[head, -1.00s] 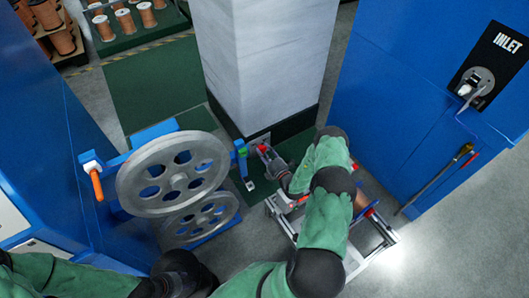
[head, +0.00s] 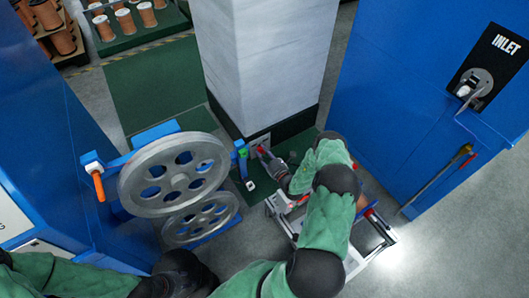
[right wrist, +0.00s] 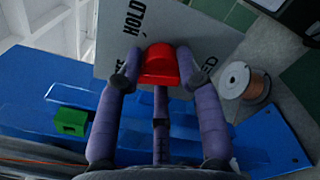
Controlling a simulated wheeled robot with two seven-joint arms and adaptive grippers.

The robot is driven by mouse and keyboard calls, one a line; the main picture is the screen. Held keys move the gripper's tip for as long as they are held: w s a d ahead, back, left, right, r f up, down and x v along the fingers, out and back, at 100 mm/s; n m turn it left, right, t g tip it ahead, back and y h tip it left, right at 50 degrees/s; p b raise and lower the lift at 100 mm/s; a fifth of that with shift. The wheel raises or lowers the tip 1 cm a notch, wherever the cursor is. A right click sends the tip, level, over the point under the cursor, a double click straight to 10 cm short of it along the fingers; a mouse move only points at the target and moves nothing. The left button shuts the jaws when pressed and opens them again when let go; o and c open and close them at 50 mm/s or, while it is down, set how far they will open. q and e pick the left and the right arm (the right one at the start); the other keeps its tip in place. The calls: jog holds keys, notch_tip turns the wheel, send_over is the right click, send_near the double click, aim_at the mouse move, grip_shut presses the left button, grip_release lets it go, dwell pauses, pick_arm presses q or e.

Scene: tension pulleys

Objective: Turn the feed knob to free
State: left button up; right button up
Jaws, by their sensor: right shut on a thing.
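The red feed knob (right wrist: 163,66) sits on a light grey plate (right wrist: 190,28) in the right wrist view. The plate carries the printed word HOLD and other lettering, partly covered by my fingers. My right gripper (right wrist: 158,76) is shut on the knob, with purple-grey fingers on both sides of it. Which mark the knob points to cannot be told. In the head view my right gripper (head: 266,160) reaches low against the foot of the white column (head: 260,60), where the plate is largely hidden. Only part of my left arm shows along the bottom edge; its gripper is not seen.
Two grey spoked pulleys (head: 173,174) on a blue frame stand left of my right gripper, with an orange handle (head: 98,187). A wheeled metal frame (head: 348,262) lies under my right forearm. A blue cabinet marked INLET (head: 400,110) stands at the right. Copper spools (head: 126,20) are at the back.

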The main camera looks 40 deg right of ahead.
jog(key=n, duration=0.4)
jog(key=shift+s+a+f, duration=0.1)
jog(key=shift+a+f, duration=0.1)
jog(key=shift+a, duration=0.05)
jog(key=shift+o, duration=0.2)
jog(key=shift+n, duration=1.6)
jog(key=shift+s+f, duration=0.1)
jog(key=o, duration=1.1)
jog(key=shift+f, duration=0.1)
jog(key=shift+d, duration=0.1)
jog(key=shift+r, duration=0.25)
jog(key=s, duration=0.4)
jog(key=s+a, duration=0.1)
jog(key=s, duration=0.6)
jog(key=shift+s+a, duration=0.15)
jog(key=shift+s, duration=0.2)
